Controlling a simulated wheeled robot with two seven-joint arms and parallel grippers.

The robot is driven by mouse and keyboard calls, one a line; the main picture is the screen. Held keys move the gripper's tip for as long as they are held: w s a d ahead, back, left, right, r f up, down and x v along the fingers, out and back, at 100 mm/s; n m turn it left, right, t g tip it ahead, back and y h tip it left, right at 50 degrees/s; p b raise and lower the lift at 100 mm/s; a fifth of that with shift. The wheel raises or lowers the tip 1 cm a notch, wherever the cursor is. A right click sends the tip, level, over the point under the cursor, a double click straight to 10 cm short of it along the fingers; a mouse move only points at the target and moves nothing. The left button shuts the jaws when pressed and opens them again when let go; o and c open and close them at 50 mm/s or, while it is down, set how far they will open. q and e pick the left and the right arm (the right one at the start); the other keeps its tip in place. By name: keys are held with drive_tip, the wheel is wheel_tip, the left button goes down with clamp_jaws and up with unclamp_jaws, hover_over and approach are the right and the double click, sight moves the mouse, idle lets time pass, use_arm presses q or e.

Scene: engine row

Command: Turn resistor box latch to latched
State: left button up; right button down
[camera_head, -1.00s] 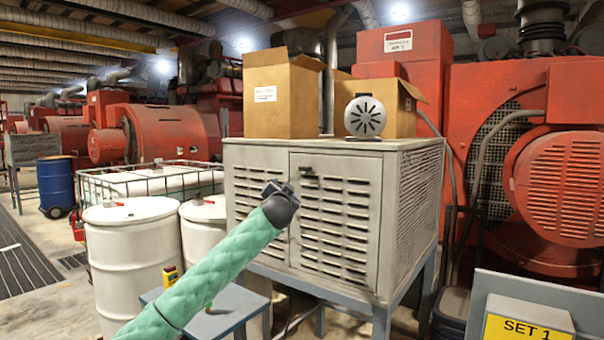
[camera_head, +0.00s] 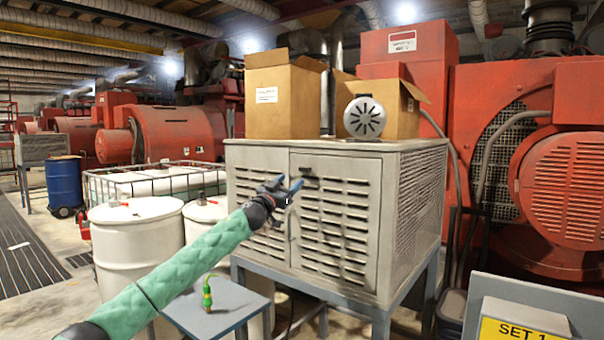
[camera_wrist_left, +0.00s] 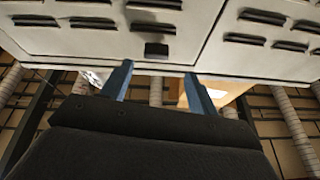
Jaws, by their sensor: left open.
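The resistor box (camera_head: 335,225) is a grey louvred cabinet on a stand. It also fills the top of the left wrist view (camera_wrist_left: 80,40). Its latch is a small dark piece (camera_head: 309,172) near the top of the front, beside the door seam. It shows as a dark block in the left wrist view (camera_wrist_left: 157,50). My left gripper (camera_head: 291,188) is open and empty in front of the box, just left of and below the latch. In the left wrist view its blue fingers (camera_wrist_left: 159,84) are spread, with the latch between and beyond them. Contact is not visible. My right gripper is out of view.
Cardboard boxes (camera_head: 281,97) and a round slotted device (camera_head: 364,118) stand on the cabinet. White drums (camera_head: 135,245) and a small table (camera_head: 222,312) with a green bottle (camera_head: 207,296) are at lower left. A SET 1 sign box (camera_head: 520,320) is at lower right.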

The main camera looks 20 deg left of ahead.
sight(302, 168)
use_arm(q)
drive_tip(key=w+d+r+n+p, duration=0.1)
drive_tip(key=w+d+r+p, duration=0.1)
drive_tip(key=w, duration=0.4)
drive_tip(key=shift+w+d+r, duration=0.3)
drive_tip(key=shift+d+r, duration=0.1)
drive_tip(key=shift+r, duration=0.1)
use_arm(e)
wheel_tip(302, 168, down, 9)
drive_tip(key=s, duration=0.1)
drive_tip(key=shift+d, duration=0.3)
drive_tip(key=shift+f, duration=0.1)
use_arm(q)
drive_tip(key=c, duration=1)
